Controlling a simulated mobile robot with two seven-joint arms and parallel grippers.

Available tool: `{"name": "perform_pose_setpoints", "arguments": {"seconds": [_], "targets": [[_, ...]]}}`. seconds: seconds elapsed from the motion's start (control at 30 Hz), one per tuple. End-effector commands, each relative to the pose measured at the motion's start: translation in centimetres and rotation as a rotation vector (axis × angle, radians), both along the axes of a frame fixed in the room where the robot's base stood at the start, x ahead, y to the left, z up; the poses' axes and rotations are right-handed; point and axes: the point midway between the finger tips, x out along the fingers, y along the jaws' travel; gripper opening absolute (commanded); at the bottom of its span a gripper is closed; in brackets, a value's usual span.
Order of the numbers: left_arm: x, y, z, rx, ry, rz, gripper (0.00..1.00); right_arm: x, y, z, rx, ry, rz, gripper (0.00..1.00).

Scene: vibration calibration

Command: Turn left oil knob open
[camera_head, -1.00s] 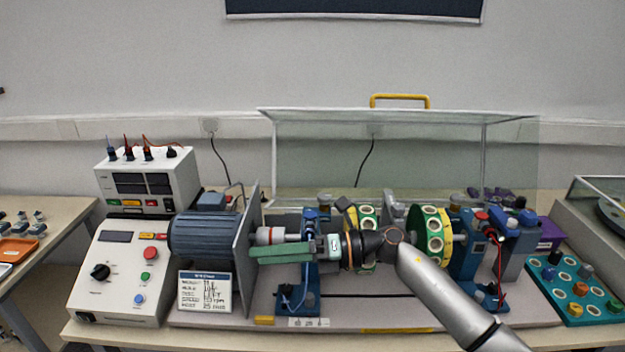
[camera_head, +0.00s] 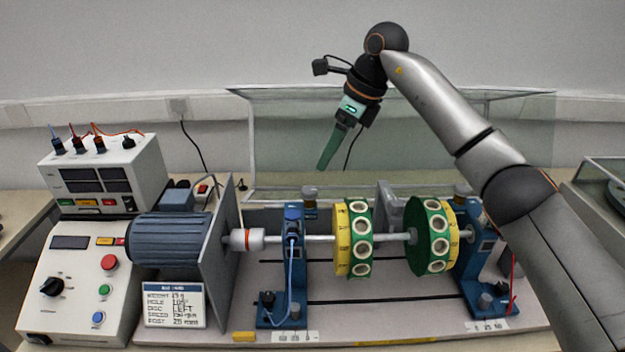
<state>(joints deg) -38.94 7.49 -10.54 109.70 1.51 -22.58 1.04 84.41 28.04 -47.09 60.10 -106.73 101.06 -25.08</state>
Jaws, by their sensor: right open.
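The left oil knob (camera_head: 309,191) is a small grey-brown cap at the top of the left blue bearing stand (camera_head: 294,262). A similar right oil knob (camera_head: 462,190) tops the right blue bearing stand (camera_head: 476,262). My right gripper (camera_head: 325,160) hangs in the air above and slightly right of the left oil knob, its green fingers pointing down and a little left. It is apart from the knob and holds nothing visible. The fingers overlap from this side, so the gap does not show. My left gripper is out of view.
A shaft with two green-and-yellow discs (camera_head: 353,239) runs between the stands. A motor (camera_head: 170,240) and control box (camera_head: 75,282) stand at left. A clear cover (camera_head: 270,140) stands behind. A data card (camera_head: 174,304) leans in front of the motor.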

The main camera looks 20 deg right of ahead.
Motion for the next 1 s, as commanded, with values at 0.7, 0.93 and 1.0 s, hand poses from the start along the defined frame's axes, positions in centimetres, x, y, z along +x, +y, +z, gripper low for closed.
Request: {"name": "perform_pose_setpoints", "arguments": {"seconds": [0.7,0.93,1.0], "targets": [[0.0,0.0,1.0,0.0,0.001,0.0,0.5,2.2,2.8,-8.5,0.003,-0.002,0.001,0.74],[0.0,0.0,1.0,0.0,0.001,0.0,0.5,2.2,2.8,-8.4,0.003,-0.001,0.001,0.67],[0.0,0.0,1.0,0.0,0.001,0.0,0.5,2.2,2.8,-8.4,0.003,-0.001,0.002,0.59]]}}
